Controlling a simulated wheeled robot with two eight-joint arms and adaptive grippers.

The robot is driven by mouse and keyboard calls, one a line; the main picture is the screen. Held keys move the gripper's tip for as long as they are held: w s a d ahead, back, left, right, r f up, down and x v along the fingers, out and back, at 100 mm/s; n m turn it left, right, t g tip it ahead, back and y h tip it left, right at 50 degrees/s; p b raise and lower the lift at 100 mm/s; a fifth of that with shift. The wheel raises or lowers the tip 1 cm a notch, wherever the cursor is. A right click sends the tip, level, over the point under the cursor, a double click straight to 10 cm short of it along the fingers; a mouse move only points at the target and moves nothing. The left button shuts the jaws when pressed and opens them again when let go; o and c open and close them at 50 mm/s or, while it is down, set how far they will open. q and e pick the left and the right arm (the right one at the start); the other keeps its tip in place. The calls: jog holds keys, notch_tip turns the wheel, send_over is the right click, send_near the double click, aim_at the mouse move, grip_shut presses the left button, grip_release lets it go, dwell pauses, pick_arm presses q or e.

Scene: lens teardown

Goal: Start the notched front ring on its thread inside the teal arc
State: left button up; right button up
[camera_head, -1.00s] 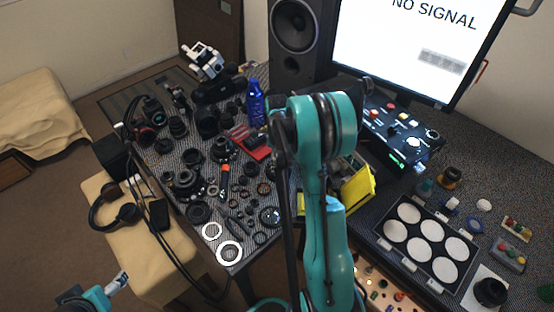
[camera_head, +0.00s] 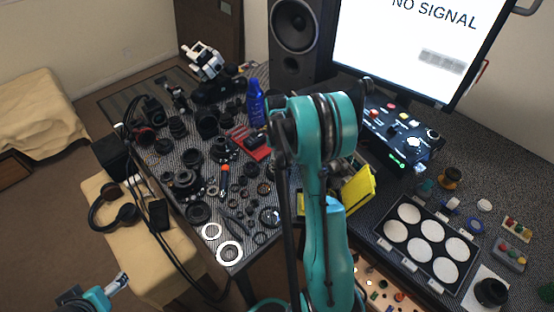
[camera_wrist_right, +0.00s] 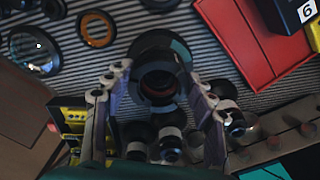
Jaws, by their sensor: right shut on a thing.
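In the right wrist view, my right gripper (camera_wrist_right: 158,92) is shut on a dark round ring (camera_wrist_right: 158,82), with one finger on each side. The ring appears to be the notched front ring; its notches are too dark to make out. Just beyond it lies a larger black round part (camera_wrist_right: 148,40) with a teal arc (camera_wrist_right: 181,50) at its upper right. The held ring overlaps this part in the picture, and I cannot tell whether they touch. In the head view my right arm hides this gripper. My left gripper (camera_head: 119,282) is at the lower left edge, its fingers unclear.
Several loose lens parts and rings crowd the bench (camera_head: 252,262), including two white rings (camera_head: 230,251). A red tray (camera_wrist_right: 237,42) lies right of the ring. A blue bottle (camera_head: 256,104) stands behind. A tray with white discs (camera_head: 400,270) is at right.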

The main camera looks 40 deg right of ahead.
jog(key=shift+f, duration=0.3)
dwell(0.5)
jog(key=o, duration=1.1)
